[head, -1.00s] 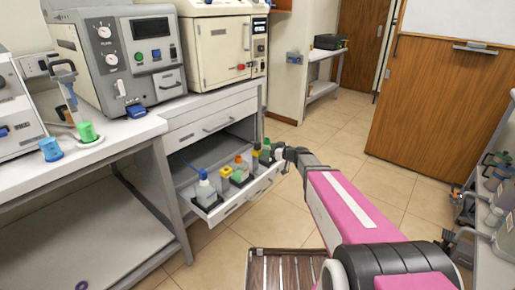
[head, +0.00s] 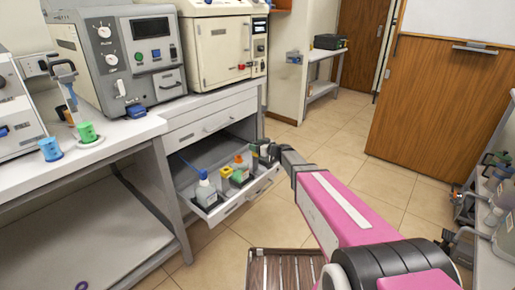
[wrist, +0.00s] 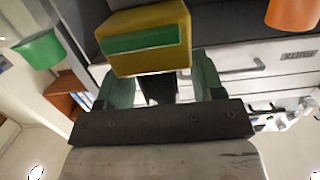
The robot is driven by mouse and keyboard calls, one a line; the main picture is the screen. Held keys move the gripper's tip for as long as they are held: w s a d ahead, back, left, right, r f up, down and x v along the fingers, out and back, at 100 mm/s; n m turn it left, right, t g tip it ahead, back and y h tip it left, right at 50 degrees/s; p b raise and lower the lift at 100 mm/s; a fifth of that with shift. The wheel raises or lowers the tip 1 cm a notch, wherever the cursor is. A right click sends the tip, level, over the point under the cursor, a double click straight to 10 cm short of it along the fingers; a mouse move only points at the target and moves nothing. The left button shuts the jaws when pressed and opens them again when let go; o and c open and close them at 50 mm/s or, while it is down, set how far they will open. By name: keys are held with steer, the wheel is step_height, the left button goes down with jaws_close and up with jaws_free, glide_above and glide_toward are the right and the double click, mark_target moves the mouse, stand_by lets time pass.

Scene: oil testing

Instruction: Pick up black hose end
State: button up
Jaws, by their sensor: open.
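My gripper (head: 266,152) is over the right end of the open drawer (head: 232,204) in the head view. In the wrist view my gripper (wrist: 157,86) is open, with a greenish finger on each side. A dark, narrow piece (wrist: 160,90) shows between the fingers, below a yellow block with a green strip (wrist: 147,40). I cannot tell whether this dark piece is the black hose end or whether a finger touches it. The yellow block covers its upper part. No black hose end is clearly seen in the head view.
The drawer holds a blue-topped bottle (head: 203,190), a yellow-topped container (head: 226,174) and an orange-topped one (head: 239,160). The bench (head: 110,135) with instruments stands to the left. A slatted wooden stool (head: 285,270) is below my arm. The floor beyond is clear.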

steer(key=shift+x, duration=0.85)
steer(key=shift+r, duration=0.1)
steer(key=c, duration=1)
steer(key=shift+r, duration=0.15)
